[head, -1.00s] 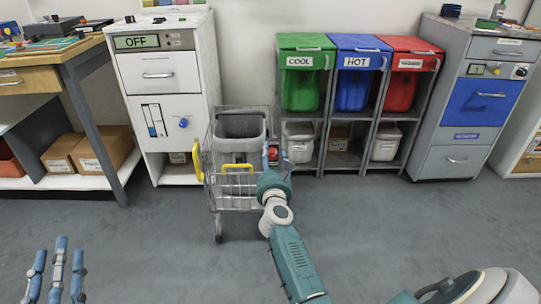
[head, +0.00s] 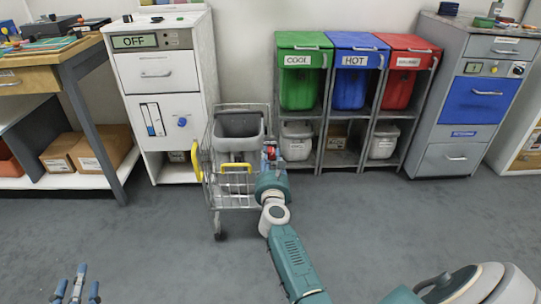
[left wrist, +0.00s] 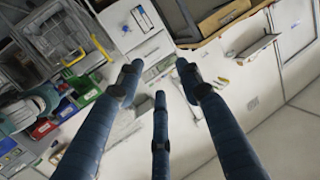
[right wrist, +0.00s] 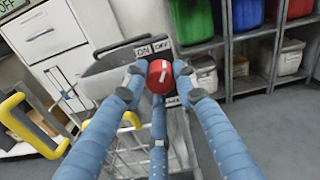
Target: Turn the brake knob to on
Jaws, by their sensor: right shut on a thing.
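The red brake knob (right wrist: 160,77) has a white pointer mark and sits on a dark plate on the cart, with ON and OFF labels (right wrist: 152,49) above it. The mark runs nearly upright in the right wrist view, leaning slightly right at its top, towards the OFF side. My right gripper (right wrist: 160,88) is shut on the knob, its blue fingers around it. The knob also shows small in the head view (head: 270,153), partly hidden by my right gripper (head: 270,165). My left gripper (head: 77,285) is empty with fingers spread, low at the left, away from the cart.
The wire cart (head: 232,200) has a grey bin (head: 239,124) and yellow handles. Behind it stand a white cabinet (head: 140,75) whose display reads OFF, and shelves with green, blue and red bins (head: 350,85). The grey floor (head: 140,240) is clear.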

